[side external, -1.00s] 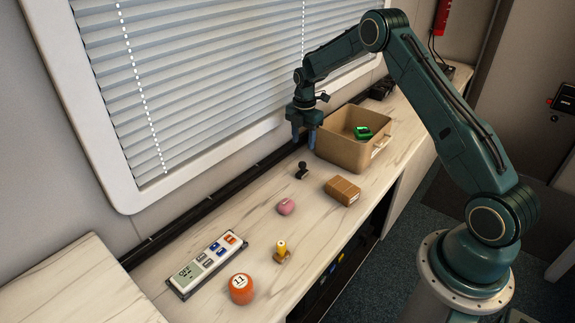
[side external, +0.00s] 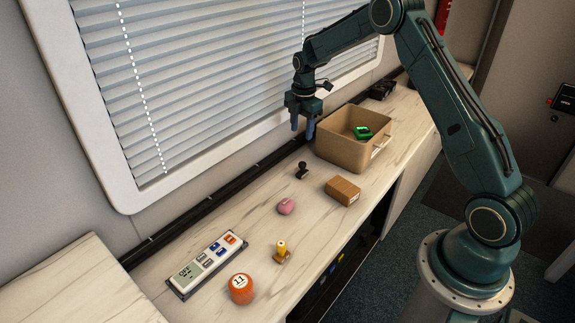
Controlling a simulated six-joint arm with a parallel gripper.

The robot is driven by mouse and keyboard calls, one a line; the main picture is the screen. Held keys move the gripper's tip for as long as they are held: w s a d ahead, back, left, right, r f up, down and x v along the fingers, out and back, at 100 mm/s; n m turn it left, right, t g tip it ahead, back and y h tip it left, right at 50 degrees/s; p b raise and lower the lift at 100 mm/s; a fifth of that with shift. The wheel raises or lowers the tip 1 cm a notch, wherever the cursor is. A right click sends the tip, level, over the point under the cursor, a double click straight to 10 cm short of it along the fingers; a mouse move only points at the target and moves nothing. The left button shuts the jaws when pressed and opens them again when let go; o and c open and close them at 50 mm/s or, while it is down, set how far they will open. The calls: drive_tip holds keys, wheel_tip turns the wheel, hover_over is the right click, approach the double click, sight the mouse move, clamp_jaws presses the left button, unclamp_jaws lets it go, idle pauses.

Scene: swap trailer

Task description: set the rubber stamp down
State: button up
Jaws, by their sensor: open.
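The rubber stamp (side external: 302,170), small and black with a knobbed handle, stands upright on the marbled counter, left of the cardboard bin. My gripper (side external: 302,131) is above it and apart from it, pointing down. Its two blue-grey fingers are spread and nothing shows between them.
A cardboard bin (side external: 340,152) with a green object (side external: 362,132) inside stands just right of the gripper. A brown box (side external: 342,191), a pink lump (side external: 286,206), a yellow-handled piece (side external: 281,252), an orange ball (side external: 241,289) and a remote-like panel (side external: 207,264) lie on the counter (side external: 215,220).

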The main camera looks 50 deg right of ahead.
drive_tip(key=s+a+r+m+t, duration=0.1)
drive_tip(key=s+a+r+m, duration=0.3)
drive_tip(key=r, duration=0.3)
drive_tip(key=s+a+r+m+t, duration=0.1)
drive_tip(key=s+a+r, duration=0.35)
drive_tip(key=r, duration=0.25)
drive_tip(key=s+a+r+m+t, duration=0.1)
drive_tip(key=s+a+r+m, duration=0.2)
drive_tip(key=s+r, duration=0.25)
drive_tip(key=s+a+r+m+t, duration=0.1)
drive_tip(key=s+a+m, duration=0.2)
drive_tip(key=s, duration=0.7)
drive_tip(key=s+a+r+m+t, duration=0.1)
drive_tip(key=s+a+m, duration=0.3)
drive_tip(key=s, duration=0.6)
drive_tip(key=shift+s+r+m, duration=0.15)
drive_tip(key=shift+s+m, duration=0.15)
drive_tip(key=shift+m, duration=0.5)
